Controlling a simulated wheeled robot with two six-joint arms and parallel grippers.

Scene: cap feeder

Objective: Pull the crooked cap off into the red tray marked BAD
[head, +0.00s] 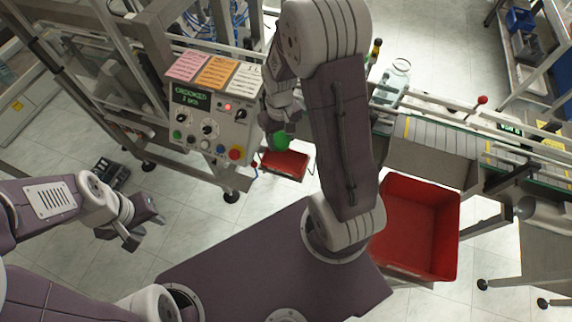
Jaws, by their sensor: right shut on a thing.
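My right gripper (272,122) is shut on a green cap (281,141), whose round side shows below the fingers. The fingers are partly hidden by my own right arm. A small red tray (287,165) lies just below the cap in the picture; the cap appears above its back edge, apart from its floor. No BAD marking is readable on the tray. My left gripper (145,228) is at the lower left, over the floor, with its fingers apart and nothing between them.
A control box (212,118) with knobs, buttons and a green display stands left of the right gripper. A clear jar (399,75) and a dark bottle (375,50) stand by the conveyor (435,130). A large red bin (440,230) is at the right, beside my arm.

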